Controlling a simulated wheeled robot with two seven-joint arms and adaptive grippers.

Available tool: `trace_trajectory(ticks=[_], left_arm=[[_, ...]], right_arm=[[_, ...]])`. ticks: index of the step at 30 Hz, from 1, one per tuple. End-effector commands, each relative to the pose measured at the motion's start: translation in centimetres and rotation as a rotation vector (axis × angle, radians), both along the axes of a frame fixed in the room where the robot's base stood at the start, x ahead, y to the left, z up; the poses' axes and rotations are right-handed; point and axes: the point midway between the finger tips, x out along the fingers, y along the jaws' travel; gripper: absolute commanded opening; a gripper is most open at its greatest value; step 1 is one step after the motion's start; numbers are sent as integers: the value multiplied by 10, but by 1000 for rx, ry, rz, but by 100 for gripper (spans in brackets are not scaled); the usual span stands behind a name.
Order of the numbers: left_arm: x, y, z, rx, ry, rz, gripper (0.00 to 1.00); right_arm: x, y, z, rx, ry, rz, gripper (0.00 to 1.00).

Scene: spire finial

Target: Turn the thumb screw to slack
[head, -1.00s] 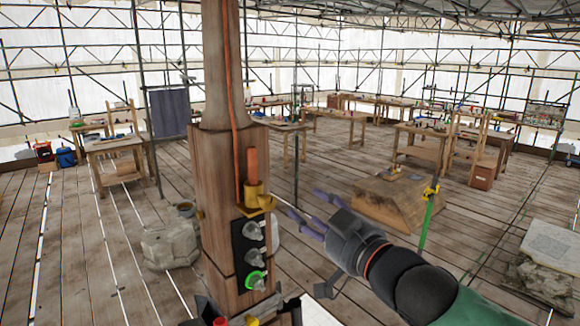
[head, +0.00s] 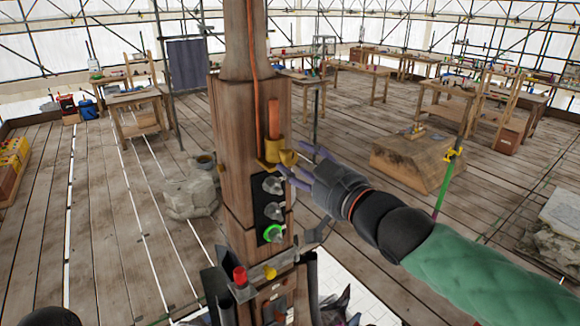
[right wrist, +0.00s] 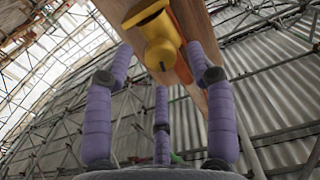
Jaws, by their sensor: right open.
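The brass-yellow thumb screw (head: 289,157) sticks out to the right from a yellow clamp (head: 270,154) on the wooden spire post (head: 232,130). An orange-brown rod (head: 274,118) stands upright in the clamp. My right gripper (head: 301,162) is open, its purple fingers at the screw's outer end. In the right wrist view the screw (right wrist: 160,48) lies ahead between the spread fingers, a little above centre. The fingers look apart from it, though contact is hard to judge. My left gripper is not in view.
Below the clamp, a dark panel (head: 262,212) carries several clear bulb-like fittings, the lowest with a green ring (head: 271,233). A red knob (head: 239,275) sits lower on the post. A pale stone block (head: 190,190) stands behind left; a wooden block (head: 415,160) stands right.

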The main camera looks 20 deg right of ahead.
Motion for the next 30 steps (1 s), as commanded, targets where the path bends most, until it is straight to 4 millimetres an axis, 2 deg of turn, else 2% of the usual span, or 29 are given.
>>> trace_trajectory(ticks=[3,9,22,23,28,30], left_arm=[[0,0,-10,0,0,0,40],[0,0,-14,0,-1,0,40],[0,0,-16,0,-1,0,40],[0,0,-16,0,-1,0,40],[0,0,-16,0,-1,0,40],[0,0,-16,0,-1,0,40]], right_arm=[[15,7,-2,1,0,3,56],[31,11,0,1,0,1,56],[37,14,1,0,0,0,56],[37,14,1,0,-1,0,50],[36,13,1,0,-1,0,2],[36,13,1,1,-2,0,0]])
